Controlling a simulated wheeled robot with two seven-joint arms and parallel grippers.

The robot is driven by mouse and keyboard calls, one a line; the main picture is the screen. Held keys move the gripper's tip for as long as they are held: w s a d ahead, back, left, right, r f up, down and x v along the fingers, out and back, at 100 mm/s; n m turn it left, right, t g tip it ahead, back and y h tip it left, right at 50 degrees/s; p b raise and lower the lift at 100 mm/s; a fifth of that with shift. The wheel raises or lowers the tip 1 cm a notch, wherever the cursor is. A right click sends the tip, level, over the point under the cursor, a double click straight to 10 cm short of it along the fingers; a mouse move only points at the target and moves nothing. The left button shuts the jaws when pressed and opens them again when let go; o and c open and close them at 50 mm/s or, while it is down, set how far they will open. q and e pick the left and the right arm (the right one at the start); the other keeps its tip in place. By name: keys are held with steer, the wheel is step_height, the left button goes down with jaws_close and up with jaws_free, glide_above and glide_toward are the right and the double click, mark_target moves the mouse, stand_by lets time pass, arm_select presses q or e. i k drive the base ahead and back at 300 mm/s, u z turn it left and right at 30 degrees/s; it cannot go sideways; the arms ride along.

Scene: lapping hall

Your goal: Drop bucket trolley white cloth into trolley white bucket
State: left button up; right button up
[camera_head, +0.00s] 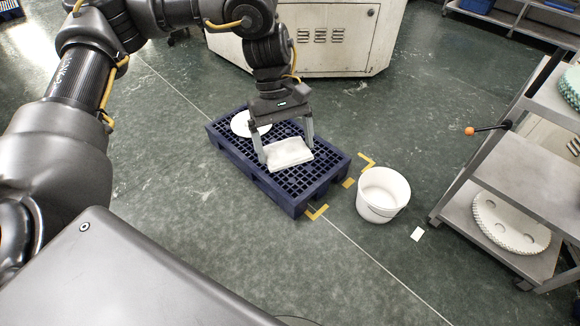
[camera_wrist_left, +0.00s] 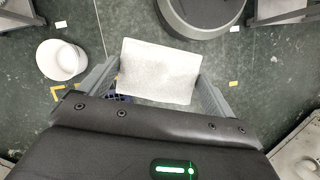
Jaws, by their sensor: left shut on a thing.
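The white cloth (camera_head: 288,153) is a folded, flat pad over the blue pallet. My left gripper (camera_head: 284,147) is shut on it, with one finger at each side. In the left wrist view the cloth (camera_wrist_left: 160,71) spans between the two fingers of the left gripper (camera_wrist_left: 158,84). I cannot tell for sure whether the cloth touches the pallet. The white bucket (camera_head: 382,194) stands upright and open on the floor to the right of the pallet. It also shows at the left of the left wrist view (camera_wrist_left: 62,60). My right gripper is in neither view.
The blue grid pallet (camera_head: 226,146) carries a white disc (camera_head: 250,123) at its far left end. A grey shelf trolley (camera_head: 500,165) with an orange-knobbed handle stands at the right. A pale cabinet (camera_head: 330,38) is behind. Green floor is clear in front of the pallet.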

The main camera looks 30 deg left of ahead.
mark_target(380, 197)
steer(key=u, duration=0.7)
steer(key=i, duration=1.5)
steer(key=z, duration=2.15)
